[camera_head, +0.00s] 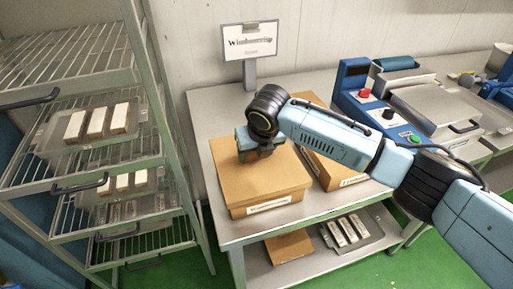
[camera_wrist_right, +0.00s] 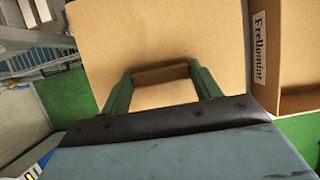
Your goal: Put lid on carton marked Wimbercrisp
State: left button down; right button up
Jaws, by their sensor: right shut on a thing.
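A brown cardboard lid (camera_head: 285,175) lies over the carton (camera_head: 240,207) at the front left of the steel table, looking level; I cannot tell whether it is fully seated. The carton's front label is too small to read surely. A sign (camera_head: 250,41) behind it appears to read Wimbercrisp. My right gripper (camera_head: 260,153) points down over the lid's middle. In the right wrist view, its green fingers (camera_wrist_right: 163,82) are shut on a raised cardboard grip (camera_wrist_right: 163,75) on the lid (camera_wrist_right: 130,35). My left gripper is not in view.
Another carton (camera_head: 342,182), labelled Frellomint in the wrist view (camera_wrist_right: 289,101), stands open close by on the right. A blue machine (camera_head: 387,98) stands beyond it. A wire rack (camera_head: 165,130) stands left. The under-shelf holds a brown cardboard piece (camera_head: 290,246) and a tray of bars.

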jog(key=shift+f+p, duration=0.5)
jog(key=shift+p, duration=0.1)
dwell(1.0)
jog(key=o, duration=1.3)
notch_tip(320, 180, up, 8)
jog(key=p, duration=0.8)
dwell(0.5)
